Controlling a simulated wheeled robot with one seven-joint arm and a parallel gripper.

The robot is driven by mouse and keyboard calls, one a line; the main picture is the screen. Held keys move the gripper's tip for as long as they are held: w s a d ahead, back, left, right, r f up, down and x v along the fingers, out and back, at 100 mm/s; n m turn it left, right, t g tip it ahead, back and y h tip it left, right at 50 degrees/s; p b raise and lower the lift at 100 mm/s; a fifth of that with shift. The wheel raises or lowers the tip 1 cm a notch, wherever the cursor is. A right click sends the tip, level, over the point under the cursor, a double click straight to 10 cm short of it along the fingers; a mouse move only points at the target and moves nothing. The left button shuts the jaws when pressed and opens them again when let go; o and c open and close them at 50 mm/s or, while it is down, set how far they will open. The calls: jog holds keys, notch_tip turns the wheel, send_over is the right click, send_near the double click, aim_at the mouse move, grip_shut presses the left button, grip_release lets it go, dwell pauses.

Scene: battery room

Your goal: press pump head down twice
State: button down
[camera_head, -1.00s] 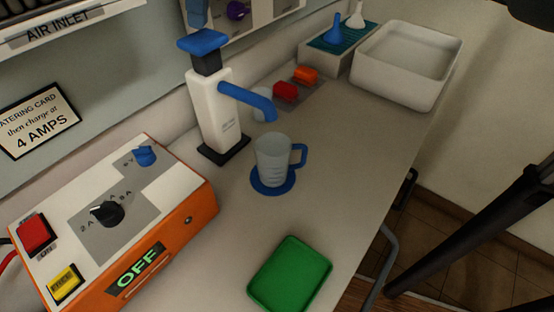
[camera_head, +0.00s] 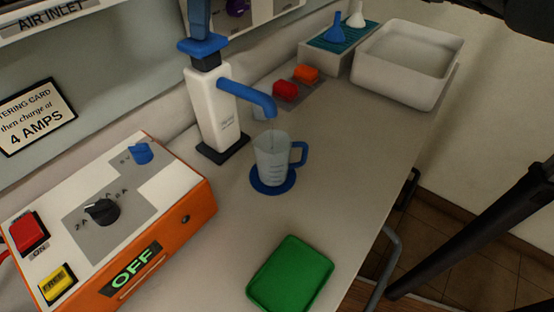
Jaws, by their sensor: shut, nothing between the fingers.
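The pump (camera_head: 213,108) stands upright on the bench, with a white body, a dark base and a blue spout pointing right. Its flat blue pump head (camera_head: 215,44) sits on a short dark neck. The shut blue fingers of my gripper (camera_head: 198,32) come down from the top edge onto the head, with nothing held; they seem to touch it. The rest of the gripper is out of frame. A clear measuring jug (camera_head: 271,158) with a blue handle stands on a blue round mat (camera_head: 258,184) below the spout.
An orange charger box (camera_head: 130,225) reading OFF is at left. A green tray (camera_head: 290,275) lies in front. Red and orange caps (camera_head: 295,82), a rack with funnels (camera_head: 340,45) and a white basin (camera_head: 407,65) are behind. Bench right of the jug is clear.

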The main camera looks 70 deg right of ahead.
jog(key=shift+f+b, duration=0.65)
jog(key=shift+f, duration=0.65)
jog(key=shift+r, duration=0.1)
jog(key=shift+r+p, duration=2.45)
jog(key=shift+r, duration=0.15)
notch_tip(320, 180, up, 3)
jog(key=shift+f+p, duration=0.2)
jog(key=shift+p, duration=1)
notch_tip(320, 180, up, 3)
jog(key=shift+r, duration=0.15)
